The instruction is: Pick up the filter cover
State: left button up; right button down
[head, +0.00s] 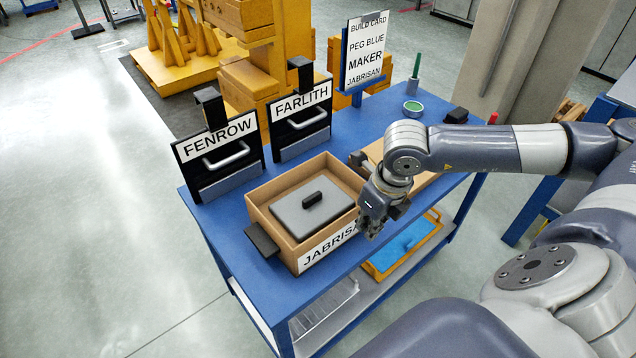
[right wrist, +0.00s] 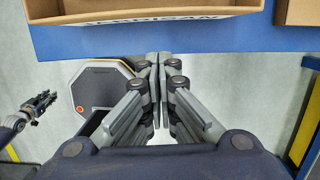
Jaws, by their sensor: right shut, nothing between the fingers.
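A grey flat cover with a black handle (head: 332,216), which looks like the filter cover, lies in the open tan box (head: 262,212) labelled JABRISAN on the blue table. My right gripper (head: 369,228) is just right of the box's front right corner, apart from the cover. It is shut and empty. In the right wrist view its fingertips (right wrist: 158,60) meet just in front of the box's labelled wall (right wrist: 130,22); the cover is out of that view. What looks like my left gripper (right wrist: 42,104) shows small at the left there; its jaws are unclear.
Black holders labelled FENROW (head: 217,148) and FARLITH (head: 301,116) stand behind the box. A build card (head: 366,50) reads PEG BLUE, MAKER JABRISAN. Another tan box (head: 418,184) lies under my right arm. A green-topped cup (head: 413,109) stands at the back right.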

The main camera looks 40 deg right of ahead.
jog(key=p, duration=0.6)
send_near(317, 194)
jog(key=f, duration=0.2)
jog(key=w+f, duration=0.1)
jog(key=f, duration=0.2)
jog(key=shift+w+a+f, duration=0.15)
jog(key=shift+w+f+p, duration=0.1)
jog(key=shift+f+p, duration=0.35)
jog(key=shift+p, duration=0.3)
jog(key=shift+f+b, duration=0.5)
jog(key=shift+b, duration=0.1)
jog(key=shift+f, duration=0.1)
